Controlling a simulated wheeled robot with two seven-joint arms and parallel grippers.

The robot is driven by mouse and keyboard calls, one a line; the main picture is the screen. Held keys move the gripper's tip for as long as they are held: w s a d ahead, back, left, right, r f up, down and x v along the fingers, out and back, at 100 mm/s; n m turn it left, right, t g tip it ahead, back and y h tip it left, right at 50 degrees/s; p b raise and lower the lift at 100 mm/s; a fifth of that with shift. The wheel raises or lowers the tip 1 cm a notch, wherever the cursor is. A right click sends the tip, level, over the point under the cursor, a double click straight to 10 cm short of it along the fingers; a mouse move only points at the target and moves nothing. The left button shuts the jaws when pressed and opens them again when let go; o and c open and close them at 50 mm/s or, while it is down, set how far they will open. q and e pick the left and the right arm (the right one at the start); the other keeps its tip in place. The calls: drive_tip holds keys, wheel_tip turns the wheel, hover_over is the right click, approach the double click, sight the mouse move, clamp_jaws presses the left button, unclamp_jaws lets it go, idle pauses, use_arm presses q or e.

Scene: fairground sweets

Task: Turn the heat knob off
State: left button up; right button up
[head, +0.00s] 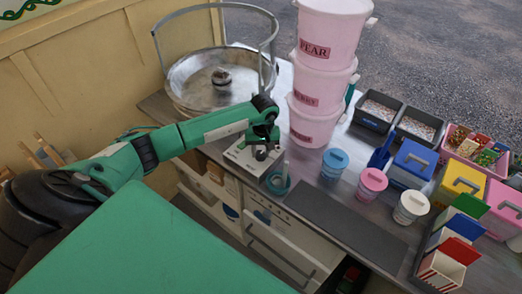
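The light grey control box (240,158) stands on the counter, in front of the round metal pan of the floss machine. My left arm reaches in from the left, and my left gripper (262,152) points down over the right part of this box. The heat knob cannot be told apart from the dark fingertips, and its setting cannot be read. Whether the fingers are open, shut or touching the knob is too small to tell. My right gripper is out of view.
The metal pan (200,84) with its guard rail is behind the box. Stacked pink buckets (313,128) and a teal ring-shaped holder (278,183) stand close to the right. Several lidded tubs and boxes fill the right side. A dark mat (340,222) lies bare in front.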

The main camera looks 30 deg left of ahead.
use_arm(q)
drive_tip(key=c, duration=0.4)
drive_tip(key=shift+o, duration=0.2)
drive_tip(key=shift+f+b, duration=0.1)
drive_tip(key=shift+b, duration=0.4)
drive_tip(key=n+b, duration=0.3)
drive_tip(key=b, duration=0.1)
drive_tip(key=shift+w+f+n+b, duration=0.1)
drive_tip(key=shift+f+n+b, duration=0.05)
drive_tip(key=shift+n+b, duration=0.25)
drive_tip(key=n+b, duration=0.3)
drive_tip(key=n, duration=0.1)
drive_tip(key=shift+a, duration=0.1)
drive_tip(key=shift+r+n+b, duration=0.15)
drive_tip(key=shift+n+b, duration=0.5)
drive_tip(key=shift+n, duration=0.35)
drive_tip(key=shift+r+n+b, duration=0.1)
drive_tip(key=shift+n+b, duration=0.55)
drive_tip(key=shift+n, duration=0.35)
drive_tip(key=o, duration=1)
drive_tip(key=shift+r, duration=0.15)
